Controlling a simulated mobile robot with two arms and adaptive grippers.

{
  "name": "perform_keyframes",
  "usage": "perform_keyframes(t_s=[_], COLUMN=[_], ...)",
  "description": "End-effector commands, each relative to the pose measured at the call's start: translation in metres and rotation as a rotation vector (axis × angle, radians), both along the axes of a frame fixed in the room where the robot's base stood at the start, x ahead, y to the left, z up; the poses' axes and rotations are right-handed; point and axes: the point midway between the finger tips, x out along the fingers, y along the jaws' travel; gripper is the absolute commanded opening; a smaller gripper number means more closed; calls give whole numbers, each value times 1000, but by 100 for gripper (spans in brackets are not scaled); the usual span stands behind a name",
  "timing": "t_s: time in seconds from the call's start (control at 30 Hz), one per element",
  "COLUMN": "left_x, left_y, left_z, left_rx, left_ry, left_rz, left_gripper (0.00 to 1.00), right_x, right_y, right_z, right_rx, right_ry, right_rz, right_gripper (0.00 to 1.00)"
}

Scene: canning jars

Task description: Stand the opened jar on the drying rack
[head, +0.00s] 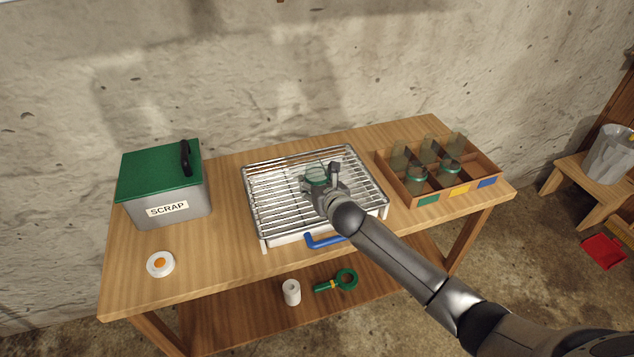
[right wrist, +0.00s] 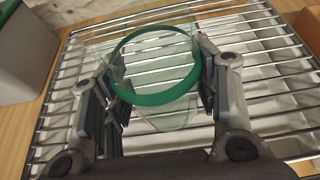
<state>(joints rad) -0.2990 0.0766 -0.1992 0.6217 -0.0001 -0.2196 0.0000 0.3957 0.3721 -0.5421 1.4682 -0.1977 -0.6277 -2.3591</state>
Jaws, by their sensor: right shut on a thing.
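My right gripper (head: 325,184) is over the middle of the drying rack (head: 271,206), a silver wire grid above a white tray with a blue handle. It is shut on a clear glass jar (right wrist: 165,52) with a green band around it. In the right wrist view the two fingers (right wrist: 158,95) stand on either side of the jar, and rack wires show through the glass. The jar also shows in the head view (head: 317,175), partly hidden by my gripper. I cannot tell whether its base touches the wires. My left gripper is not in view.
A grey scrap bin (head: 185,206) with a green lid stands at the table's left. A wooden crate (head: 470,172) with several jars stands to the right of the rack. A white disc with an orange centre (head: 160,264) lies front left. A green ring tool (head: 346,279) and white roll (head: 291,292) are on the lower shelf.

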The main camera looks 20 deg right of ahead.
Motion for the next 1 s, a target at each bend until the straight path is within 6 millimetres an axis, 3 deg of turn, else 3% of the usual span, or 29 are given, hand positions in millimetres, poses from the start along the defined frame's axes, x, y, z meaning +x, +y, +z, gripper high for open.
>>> perform_keyframes(t_s=[0.37,0.4,0.53,1.0], left_x=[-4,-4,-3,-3], left_y=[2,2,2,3], left_z=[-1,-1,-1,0], left_rx=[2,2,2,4], left_ry=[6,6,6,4], left_rz=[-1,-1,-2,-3], left_gripper=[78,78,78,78], right_x=[1,0,0,-4], right_y=[0,0,0,-1], right_z=[-3,-4,-4,1], right_rx=[0,0,0,-2], right_ry=[-3,-2,-2,-1], right_rz=[1,0,0,1], right_gripper=[22,59,76,77])
